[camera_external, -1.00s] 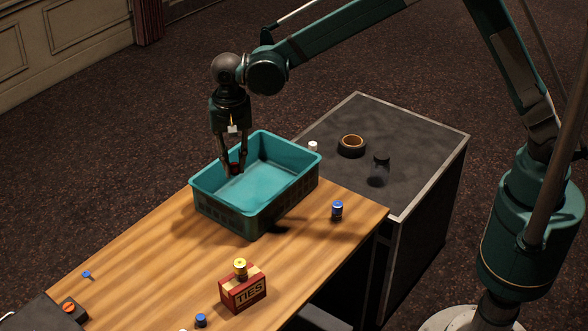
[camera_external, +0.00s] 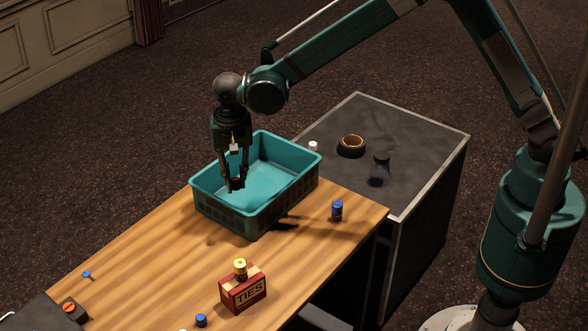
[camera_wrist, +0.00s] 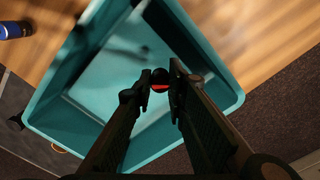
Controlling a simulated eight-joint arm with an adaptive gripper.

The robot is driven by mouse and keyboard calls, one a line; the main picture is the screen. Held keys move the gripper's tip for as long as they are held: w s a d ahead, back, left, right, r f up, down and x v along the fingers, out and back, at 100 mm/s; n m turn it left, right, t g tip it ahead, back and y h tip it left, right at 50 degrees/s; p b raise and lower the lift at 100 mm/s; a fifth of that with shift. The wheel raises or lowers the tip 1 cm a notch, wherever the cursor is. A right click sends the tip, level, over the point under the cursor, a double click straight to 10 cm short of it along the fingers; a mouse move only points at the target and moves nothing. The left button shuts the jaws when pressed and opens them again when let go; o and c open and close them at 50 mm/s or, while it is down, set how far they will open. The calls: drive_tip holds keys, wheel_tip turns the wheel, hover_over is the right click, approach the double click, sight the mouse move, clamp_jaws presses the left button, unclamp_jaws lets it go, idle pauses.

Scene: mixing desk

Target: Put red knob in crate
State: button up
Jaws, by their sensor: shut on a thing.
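The teal crate (camera_external: 280,215) stands on the wooden desk, open side up. My gripper (camera_external: 237,183) points down inside the crate's outline, near its left part. In the wrist view my gripper (camera_wrist: 161,82) is shut on the red knob (camera_wrist: 160,88), a small red and black piece between the fingertips. The knob is mostly hidden by the fingers in the outside view. The crate's teal floor and walls (camera_wrist: 60,100) lie beneath the gripper in the wrist view. I cannot tell how far the knob is above the crate floor.
Blue knobs lie on the desk, one (camera_external: 201,320) near the box. A blue can-like item (camera_external: 337,210) stands right of the crate. A tape roll (camera_external: 351,146) and a dark jar (camera_external: 379,169) sit on the grey cabinet.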

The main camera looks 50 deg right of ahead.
drive_tip(key=shift+f, duration=2.75)
drive_tip(key=shift+f+b, duration=0.4)
drive_tip(key=shift+f, duration=1.45)
drive_tip(key=shift+f, duration=0.15)
drive_tip(key=o, duration=0.7)
drive_tip(key=shift+c, duration=0.2)
wheel_tip(320, 180, up, 12)
drive_tip(key=shift+r+p, duration=0.15)
drive_tip(key=shift+p, duration=0.4)
